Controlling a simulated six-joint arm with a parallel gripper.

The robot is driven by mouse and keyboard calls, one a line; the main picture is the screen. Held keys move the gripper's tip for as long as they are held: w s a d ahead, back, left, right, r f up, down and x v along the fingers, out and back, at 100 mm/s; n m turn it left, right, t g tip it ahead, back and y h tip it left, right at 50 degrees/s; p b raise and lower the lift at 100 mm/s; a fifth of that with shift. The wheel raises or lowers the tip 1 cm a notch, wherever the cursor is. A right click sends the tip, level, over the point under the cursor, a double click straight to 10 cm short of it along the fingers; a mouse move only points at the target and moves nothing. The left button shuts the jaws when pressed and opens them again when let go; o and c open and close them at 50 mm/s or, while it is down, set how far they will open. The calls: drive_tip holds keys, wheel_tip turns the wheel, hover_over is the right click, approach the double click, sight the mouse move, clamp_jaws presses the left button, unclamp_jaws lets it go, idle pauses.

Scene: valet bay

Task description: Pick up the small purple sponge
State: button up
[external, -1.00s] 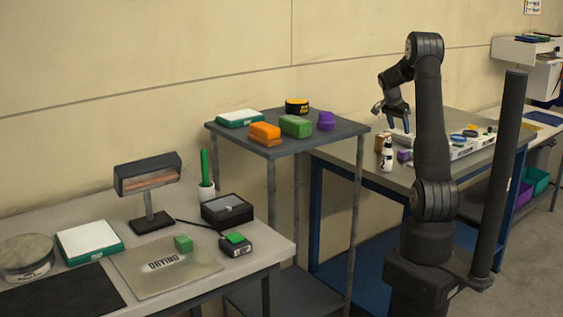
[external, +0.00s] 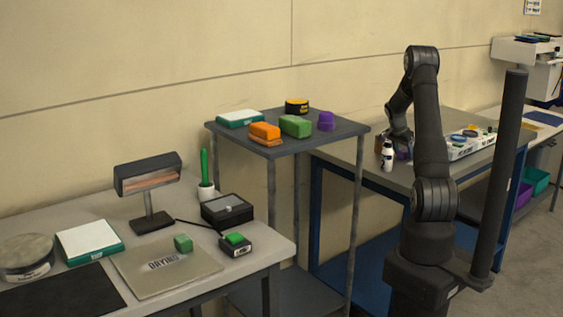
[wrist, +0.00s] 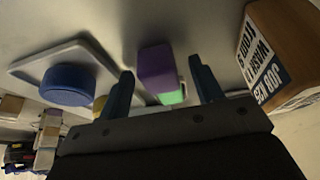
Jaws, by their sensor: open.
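The small purple sponge (wrist: 155,65) lies on the workbench surface in the wrist view, with a pale green part at its lower end. It sits between the two blue fingers of my gripper (wrist: 161,70), with a gap showing on each side. My gripper is open and holds nothing. In the external view my gripper (external: 400,140) is low over the right workbench (external: 455,118), behind a white bottle (external: 387,158); the sponge is mostly hidden there.
A blue round thing (wrist: 68,84) sits on a grey tray (wrist: 28,68) at left. A separate grey stand (external: 225,133) holds orange, green and purple items.

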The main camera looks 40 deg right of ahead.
drive_tip(key=c, duration=1)
drive_tip(key=shift+c, duration=0.3)
